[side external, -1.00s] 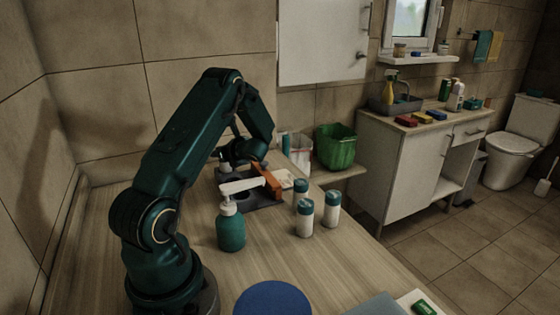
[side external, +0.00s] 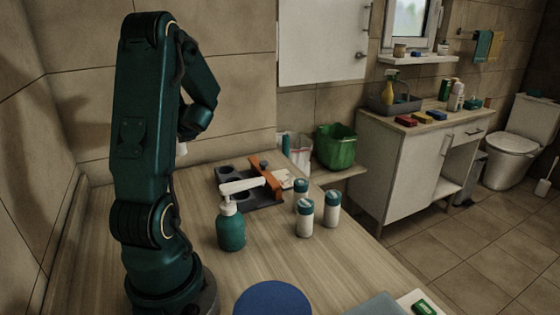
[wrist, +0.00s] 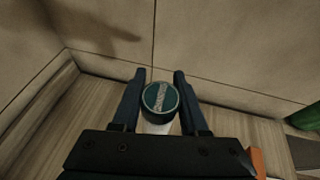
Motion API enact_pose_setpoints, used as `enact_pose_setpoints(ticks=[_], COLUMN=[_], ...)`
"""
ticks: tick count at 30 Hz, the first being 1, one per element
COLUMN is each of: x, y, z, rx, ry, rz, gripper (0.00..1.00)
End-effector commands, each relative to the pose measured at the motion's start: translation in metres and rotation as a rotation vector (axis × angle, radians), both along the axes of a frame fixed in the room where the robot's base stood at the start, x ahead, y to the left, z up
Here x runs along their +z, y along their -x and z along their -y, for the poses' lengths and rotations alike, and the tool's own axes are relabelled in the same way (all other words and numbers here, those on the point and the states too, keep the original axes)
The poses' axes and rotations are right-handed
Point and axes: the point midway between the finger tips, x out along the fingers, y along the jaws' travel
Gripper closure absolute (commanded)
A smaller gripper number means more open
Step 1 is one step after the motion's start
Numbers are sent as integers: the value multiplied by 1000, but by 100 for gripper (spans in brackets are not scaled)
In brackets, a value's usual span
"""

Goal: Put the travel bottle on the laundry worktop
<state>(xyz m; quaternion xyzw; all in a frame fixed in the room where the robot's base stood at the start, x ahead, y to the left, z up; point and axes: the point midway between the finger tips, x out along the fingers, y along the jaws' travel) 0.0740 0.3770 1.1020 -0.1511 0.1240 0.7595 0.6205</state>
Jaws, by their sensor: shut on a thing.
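My gripper (wrist: 159,78) is shut on a travel bottle (wrist: 160,97) with a round teal cap and a pale body. In the wrist view the cap sits between the two fingers. In the side view my arm hides most of the gripper, and only a small pale part of the bottle (side external: 182,148) shows, held above the worktop. The wooden laundry worktop (side external: 290,262) runs below. A dark holder (side external: 262,208) with round openings and an orange bar (side external: 265,174) stands on it.
Several white bottles with teal caps (side external: 305,219) stand upright right of the holder. A teal pump bottle (side external: 231,232) stands in front of it. A blue round thing (side external: 272,300) lies at the front. A green bin (side external: 336,146) is beyond. Bare wood lies around the pump bottle.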

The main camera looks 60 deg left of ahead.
Motion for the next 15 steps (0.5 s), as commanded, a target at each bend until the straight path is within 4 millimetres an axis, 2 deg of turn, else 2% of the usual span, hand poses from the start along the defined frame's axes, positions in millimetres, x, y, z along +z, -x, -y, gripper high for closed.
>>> enact_pose_setpoints(ticks=[6, 13, 15], x=[29, 50, 49], y=[2, 2, -14], z=[0, 0, 2], rx=[-1, 0, -44], ry=[-10, -6, -1], rz=[7, 5, 1], gripper=[100, 100, 100])
